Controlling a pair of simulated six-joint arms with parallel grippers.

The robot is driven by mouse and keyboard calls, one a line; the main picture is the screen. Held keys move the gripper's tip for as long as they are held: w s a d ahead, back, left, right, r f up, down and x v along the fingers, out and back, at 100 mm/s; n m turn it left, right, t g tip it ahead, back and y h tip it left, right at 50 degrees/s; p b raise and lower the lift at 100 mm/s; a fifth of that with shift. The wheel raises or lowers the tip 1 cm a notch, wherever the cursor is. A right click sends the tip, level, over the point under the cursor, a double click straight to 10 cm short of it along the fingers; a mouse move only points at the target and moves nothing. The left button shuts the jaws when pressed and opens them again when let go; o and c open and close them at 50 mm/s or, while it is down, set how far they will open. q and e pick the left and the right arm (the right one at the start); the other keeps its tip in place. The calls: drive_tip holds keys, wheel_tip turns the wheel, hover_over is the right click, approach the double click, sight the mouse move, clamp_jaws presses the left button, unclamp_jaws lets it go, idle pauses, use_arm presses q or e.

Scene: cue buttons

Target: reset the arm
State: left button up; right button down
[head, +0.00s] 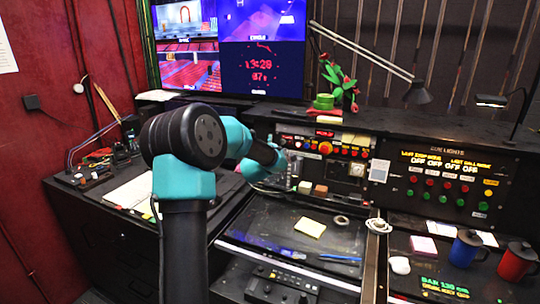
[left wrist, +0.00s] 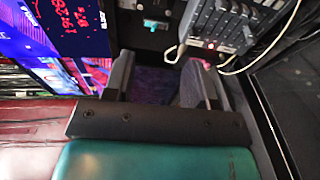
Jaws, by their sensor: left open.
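My left arm, teal and black, rises from the bottom of the head view and bends toward the control panel (head: 325,148). Its far end is close to the left part of that panel, and the gripper itself is mostly hidden behind the teal links. In the left wrist view my left gripper (left wrist: 160,86) has its two dark fingers apart with nothing seen between them. A grey keypad or handset (left wrist: 224,22) with a pale cord lies beyond the fingers in that view. The cue lights panel (head: 440,180), with red and green buttons, stands at the right. My right gripper is not seen.
A screen (head: 262,55) stands at the back. A desk lamp (head: 385,60) reaches over the panels. A yellow note (head: 310,228) lies on the dark desk. A blue mug (head: 465,250) and a red mug (head: 515,262) stand at the right. Papers (head: 130,192) lie at the left.

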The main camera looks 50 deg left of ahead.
use_arm(q)
drive_tip(key=shift+s+d, duration=0.2)
drive_tip(key=shift+s, duration=0.1)
